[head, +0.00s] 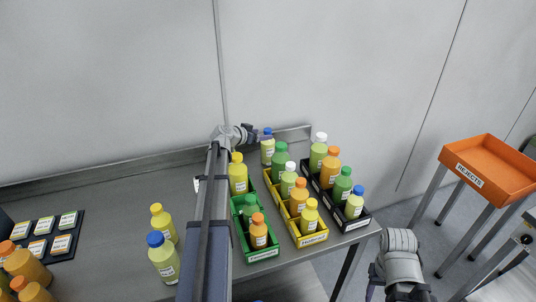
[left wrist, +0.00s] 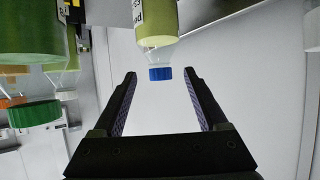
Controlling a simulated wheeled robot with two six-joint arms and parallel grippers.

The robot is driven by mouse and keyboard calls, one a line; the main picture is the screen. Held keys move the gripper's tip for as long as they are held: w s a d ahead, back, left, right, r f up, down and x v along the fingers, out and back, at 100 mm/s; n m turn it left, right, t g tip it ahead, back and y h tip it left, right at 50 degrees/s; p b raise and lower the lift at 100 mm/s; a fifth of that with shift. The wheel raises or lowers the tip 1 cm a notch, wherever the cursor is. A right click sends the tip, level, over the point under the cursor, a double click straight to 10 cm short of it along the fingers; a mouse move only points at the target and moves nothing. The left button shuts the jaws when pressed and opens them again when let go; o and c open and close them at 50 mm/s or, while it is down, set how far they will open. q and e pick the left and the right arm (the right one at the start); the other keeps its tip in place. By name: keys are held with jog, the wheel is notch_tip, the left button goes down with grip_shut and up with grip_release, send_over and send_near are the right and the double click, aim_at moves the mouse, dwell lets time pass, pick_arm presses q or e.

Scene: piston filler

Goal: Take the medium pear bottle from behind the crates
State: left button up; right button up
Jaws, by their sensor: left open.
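The pear bottle (head: 267,150), pale yellow-green with a blue cap, stands upright behind the crates near the wall. In the left wrist view the picture is inverted, and the bottle (left wrist: 156,25) hangs in from the top edge with its blue cap lowest. My left gripper (head: 252,134) is close beside this bottle's cap at the back of the table. In the left wrist view the gripper (left wrist: 159,76) is open and empty, with the blue cap in line with the gap between its fingertips.
Green (head: 263,255), yellow (head: 314,239) and black (head: 357,224) crates hold several bottles just in front. Neighbouring bottles (left wrist: 32,40) show at the left in the left wrist view. My left arm crosses the table. An orange REJECTS tray (head: 489,168) stands far right.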

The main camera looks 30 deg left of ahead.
aim_at(268, 133)
pick_arm(q)
jog(key=shift+b+x, duration=1)
jog(key=shift+x, duration=1.4)
jog(key=shift+w+f, duration=0.15)
jog(key=shift+w, duration=0.15)
jog(key=shift+c, duration=0.2)
grip_shut()
